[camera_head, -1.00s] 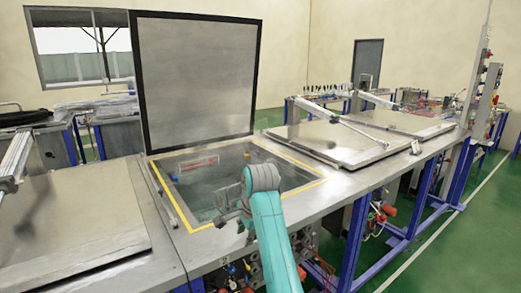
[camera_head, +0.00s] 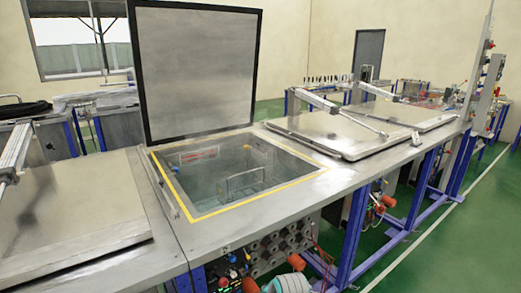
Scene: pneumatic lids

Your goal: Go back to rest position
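My gripper is out of the picture now. Only a small piece of my teal and white arm shows at the bottom edge, right of the middle. The open tank (camera_head: 200,207), with a yellow line around its rim, is in the middle of the bench. Its grey lid (camera_head: 198,75) with a black border stands upright behind it. A metal rack with a raised handle (camera_head: 243,184) is inside the tank. No part of my arm is over the tank.
Closed metal lids lie on both sides, one at the left (camera_head: 75,215) and one at the right (camera_head: 325,135). Blue bench legs (camera_head: 355,225) and valves and hoses are below the bench. Green floor (camera_head: 440,250) is free at the right.

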